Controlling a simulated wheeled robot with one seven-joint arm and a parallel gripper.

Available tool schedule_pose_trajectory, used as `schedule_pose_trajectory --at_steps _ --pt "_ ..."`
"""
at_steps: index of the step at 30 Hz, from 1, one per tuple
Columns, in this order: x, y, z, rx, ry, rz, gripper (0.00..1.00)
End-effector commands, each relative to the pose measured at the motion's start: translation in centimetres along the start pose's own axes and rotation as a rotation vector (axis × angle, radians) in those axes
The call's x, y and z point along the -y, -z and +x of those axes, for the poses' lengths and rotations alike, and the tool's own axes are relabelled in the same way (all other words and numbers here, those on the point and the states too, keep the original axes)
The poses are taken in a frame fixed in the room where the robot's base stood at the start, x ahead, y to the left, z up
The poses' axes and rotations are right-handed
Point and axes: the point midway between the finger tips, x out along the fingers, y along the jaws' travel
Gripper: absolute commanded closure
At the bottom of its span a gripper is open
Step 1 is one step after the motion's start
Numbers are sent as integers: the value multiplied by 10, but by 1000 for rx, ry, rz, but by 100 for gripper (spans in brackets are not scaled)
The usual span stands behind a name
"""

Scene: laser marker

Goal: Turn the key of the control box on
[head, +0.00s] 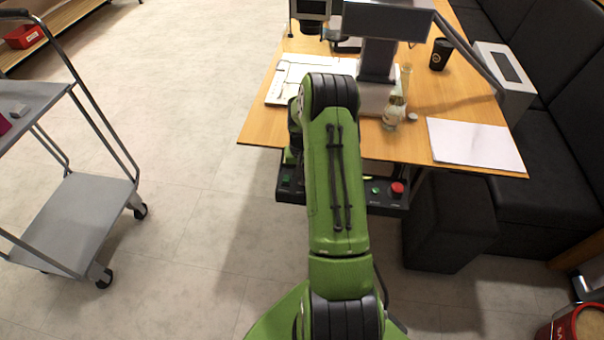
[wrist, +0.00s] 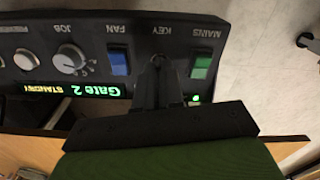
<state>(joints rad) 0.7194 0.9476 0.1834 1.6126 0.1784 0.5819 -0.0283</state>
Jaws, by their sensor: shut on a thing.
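The black control box (head: 385,206) sits under the table's front edge in the head view, partly hidden behind my green arm. In the wrist view its panel (wrist: 130,34) appears upside down, with KEY between the green MAINS switch (wrist: 202,66) and the blue FAN switch (wrist: 119,62). My gripper (wrist: 157,74) is at the KEY position, its fingers shut on the key, which they mostly hide. I cannot tell the key's angle. The head view does not show my gripper.
A red button (head: 397,188) is on the box's right end. Above, the wooden table (head: 450,100) carries a laser machine (head: 378,60), a glass bottle (head: 393,112), a black cup (head: 440,54) and white paper (head: 475,144). A trolley (head: 75,220) stands left; the floor between is clear.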

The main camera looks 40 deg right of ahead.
Motion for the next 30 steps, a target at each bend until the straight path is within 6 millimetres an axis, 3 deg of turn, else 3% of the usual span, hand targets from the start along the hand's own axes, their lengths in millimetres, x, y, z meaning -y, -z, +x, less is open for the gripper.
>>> schedule_pose_trajectory --at_steps 30 --pt "0 0 0 1 1 891 100"
